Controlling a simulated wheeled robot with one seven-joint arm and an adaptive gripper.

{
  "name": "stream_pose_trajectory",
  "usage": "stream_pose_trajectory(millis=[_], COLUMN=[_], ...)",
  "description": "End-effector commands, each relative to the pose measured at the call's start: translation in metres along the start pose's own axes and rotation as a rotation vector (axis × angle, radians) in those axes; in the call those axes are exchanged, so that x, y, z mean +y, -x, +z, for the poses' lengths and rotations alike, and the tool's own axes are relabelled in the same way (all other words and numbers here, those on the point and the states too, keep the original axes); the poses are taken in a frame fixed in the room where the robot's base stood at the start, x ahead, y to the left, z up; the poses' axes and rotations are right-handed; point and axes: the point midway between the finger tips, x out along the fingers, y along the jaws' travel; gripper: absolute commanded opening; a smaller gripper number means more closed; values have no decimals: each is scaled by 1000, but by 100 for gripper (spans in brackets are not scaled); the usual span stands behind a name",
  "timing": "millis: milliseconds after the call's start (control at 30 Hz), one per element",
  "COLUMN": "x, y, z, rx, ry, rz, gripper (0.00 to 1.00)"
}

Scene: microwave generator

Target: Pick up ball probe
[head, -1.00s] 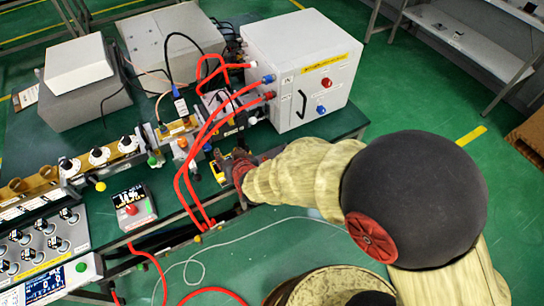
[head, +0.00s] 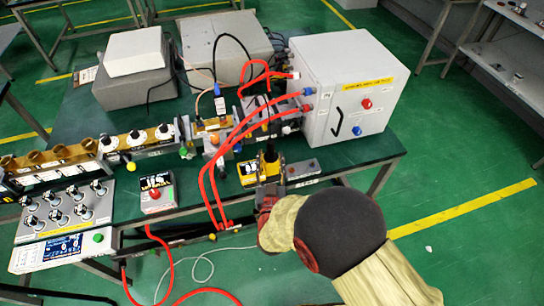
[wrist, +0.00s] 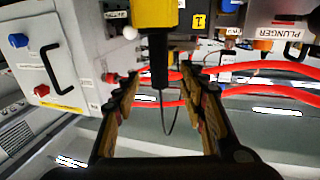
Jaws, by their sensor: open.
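In the wrist view, a yellow block with a black stem (wrist: 159,62) and a thin dark loop extends between my fingers. It looks like the ball probe, though I see no ball end clearly. My gripper (wrist: 158,88) is open, with a finger on each side of the stem and visible gaps. In the head view, my gripper (head: 269,186) is at the bench's front edge, by a dark upright piece (head: 270,153) with yellow below it. The gripper partly hides that spot.
A white cabinet (head: 345,88) with a black handle stands behind and right. Red hoses (head: 207,165) arch down left of my gripper. A yellow-topped box (head: 247,173) and a grey box (head: 303,169) flank it. A red-button box (head: 156,192) stands further left.

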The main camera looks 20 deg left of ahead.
Motion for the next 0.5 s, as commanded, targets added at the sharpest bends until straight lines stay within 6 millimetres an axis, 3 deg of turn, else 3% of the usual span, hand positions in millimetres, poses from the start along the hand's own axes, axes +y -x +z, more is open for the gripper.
stream_pose_trajectory(millis=[500], x=[2], y=[-56], z=[2], rx=[-3], ry=[0], rz=[0], gripper=[42])
